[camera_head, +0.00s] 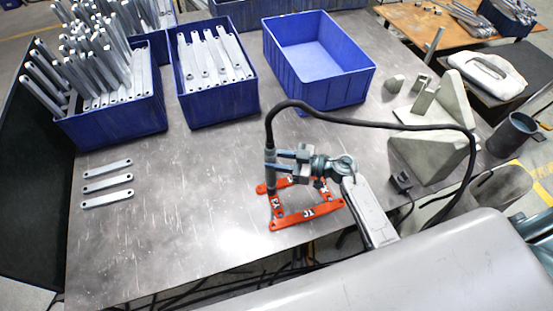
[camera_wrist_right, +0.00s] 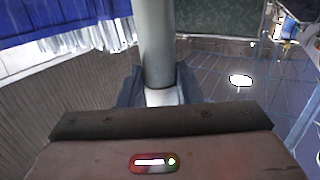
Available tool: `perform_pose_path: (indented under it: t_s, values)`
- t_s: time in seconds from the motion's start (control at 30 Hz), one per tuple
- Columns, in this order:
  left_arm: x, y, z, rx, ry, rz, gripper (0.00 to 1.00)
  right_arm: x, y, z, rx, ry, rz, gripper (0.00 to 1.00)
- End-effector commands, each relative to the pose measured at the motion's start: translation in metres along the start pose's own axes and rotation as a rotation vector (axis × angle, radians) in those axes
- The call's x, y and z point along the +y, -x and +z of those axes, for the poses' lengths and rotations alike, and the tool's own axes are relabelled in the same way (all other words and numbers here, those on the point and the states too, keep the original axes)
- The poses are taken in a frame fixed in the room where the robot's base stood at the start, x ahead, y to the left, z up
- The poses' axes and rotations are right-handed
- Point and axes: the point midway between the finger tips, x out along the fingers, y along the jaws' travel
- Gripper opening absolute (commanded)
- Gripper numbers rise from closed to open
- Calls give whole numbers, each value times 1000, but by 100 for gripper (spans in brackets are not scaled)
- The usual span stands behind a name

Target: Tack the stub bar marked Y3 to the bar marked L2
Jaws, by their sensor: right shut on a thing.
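Orange bars lie on the metal table as a small frame. The stub bar marked Y3 (camera_head: 276,205) forms its left side. The front bar (camera_head: 305,217) carries a white mark that I cannot read surely. The back bar (camera_head: 263,188) is partly covered by my gripper, and its mark is not readable, so I cannot confirm which bar is L2. My right gripper (camera_head: 274,161) is shut on a grey upright welding torch (camera_head: 270,178). The torch's lower end is near Y3's back end; contact cannot be told. The torch also shows in the right wrist view (camera_wrist_right: 157,45). My left gripper is not in view.
A black cable (camera_head: 370,122) arches from the torch to the right. Blue bins (camera_head: 320,85) stand at the back, some holding grey bars. Loose grey bars (camera_head: 107,185) lie at left. Angled grey blocks (camera_head: 435,155) stand at right.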

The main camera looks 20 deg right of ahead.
Motion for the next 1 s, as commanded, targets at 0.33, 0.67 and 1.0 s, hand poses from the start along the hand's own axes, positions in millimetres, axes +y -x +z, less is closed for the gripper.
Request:
perform_pose_path:
  t_s: [0.33, 0.67, 1.0]
  values:
    - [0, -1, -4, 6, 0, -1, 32, 0, 0, 2, 2, 0, 0, 8]
    - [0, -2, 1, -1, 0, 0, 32, 0, -1, 6, 2, 0, 0, 8]
    - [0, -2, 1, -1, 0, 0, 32, 0, -1, 5, 2, 0, 0, 8]
